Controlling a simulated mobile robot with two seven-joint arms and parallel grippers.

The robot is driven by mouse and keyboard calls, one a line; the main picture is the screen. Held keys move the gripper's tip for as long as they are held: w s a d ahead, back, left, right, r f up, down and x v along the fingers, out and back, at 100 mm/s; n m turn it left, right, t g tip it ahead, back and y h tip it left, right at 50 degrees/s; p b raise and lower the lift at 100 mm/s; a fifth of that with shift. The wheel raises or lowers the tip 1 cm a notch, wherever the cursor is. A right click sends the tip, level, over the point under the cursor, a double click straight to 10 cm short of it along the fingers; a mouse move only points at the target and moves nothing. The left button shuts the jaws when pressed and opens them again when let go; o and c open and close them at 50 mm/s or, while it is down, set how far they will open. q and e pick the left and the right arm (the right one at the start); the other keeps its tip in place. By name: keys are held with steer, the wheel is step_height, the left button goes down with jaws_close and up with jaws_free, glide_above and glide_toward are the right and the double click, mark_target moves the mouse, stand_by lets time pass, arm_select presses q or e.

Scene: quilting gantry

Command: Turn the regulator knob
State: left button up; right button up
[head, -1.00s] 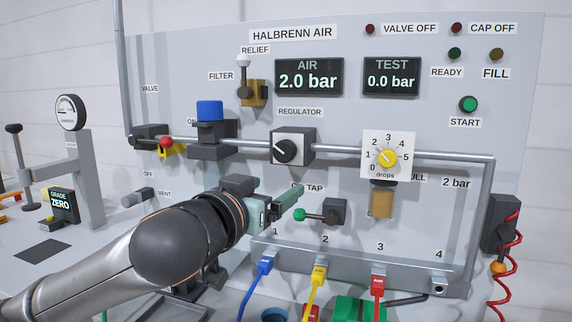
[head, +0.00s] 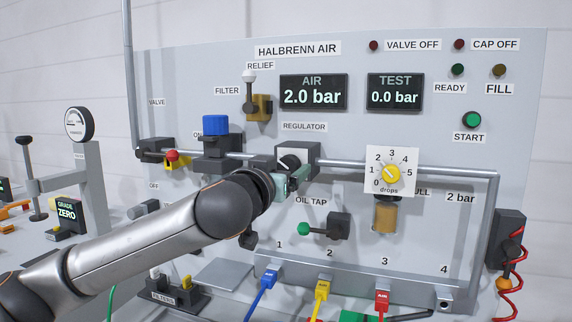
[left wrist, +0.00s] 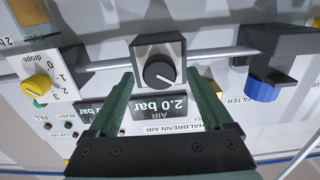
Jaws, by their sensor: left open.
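The regulator knob (head: 290,162) is a round black dial with a white pointer line, on a grey and black block on the pipe. My left gripper (head: 294,182) is in front of it, hiding its lower part in the head view. In the left wrist view the knob (left wrist: 159,72) lies between the two green fingers of the open left gripper (left wrist: 161,76), with a visible gap on each side. Whether the fingertips reach around it in depth is hard to tell. The AIR display (head: 313,92) reads 2.0 bar. My right gripper is not in view.
A yellow drops dial (head: 391,174) stands right of the regulator, and a blue-capped filter (head: 216,126) left of it. The oil tap (head: 338,226) with its green ball is below. The pipe (head: 345,165) runs across the panel. Hoses plug in along the bottom.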

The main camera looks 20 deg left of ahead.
arm_select(q)
steer(key=shift+w, duration=0.7)
steer(key=shift+c, duration=0.2)
jaws_close()
